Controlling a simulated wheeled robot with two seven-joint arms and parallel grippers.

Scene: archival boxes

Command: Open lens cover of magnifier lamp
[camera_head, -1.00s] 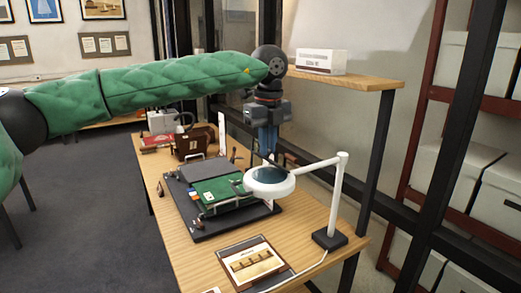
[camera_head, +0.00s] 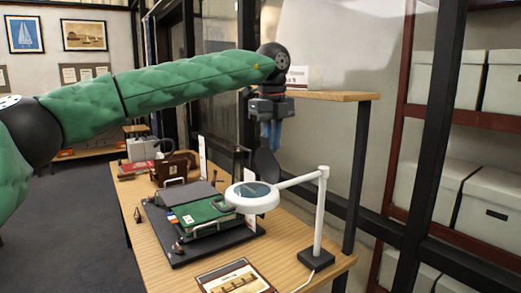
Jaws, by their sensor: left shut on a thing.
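The magnifier lamp has a white round head (camera_head: 252,206) with a bluish glass lens (camera_head: 251,190), on a white arm and post (camera_head: 320,215) with a dark square base. A dark, rounded lens cover (camera_head: 267,166) stands tilted up behind the far edge of the head, clear of most of the lens. My left gripper (camera_head: 271,147) points down above the lamp head, its bluish fingers shut on the upper part of the cover. The exact contact at the fingertips is small and hard to make out. My right gripper is not in view.
On the wooden table, a dark board (camera_head: 180,250) holds a green book (camera_head: 200,214) left of the lamp. A framed card (camera_head: 235,278) lies in front. A wooden shelf (camera_head: 330,96) with a white box is close behind my gripper; a dark post (camera_head: 420,150) stands right.

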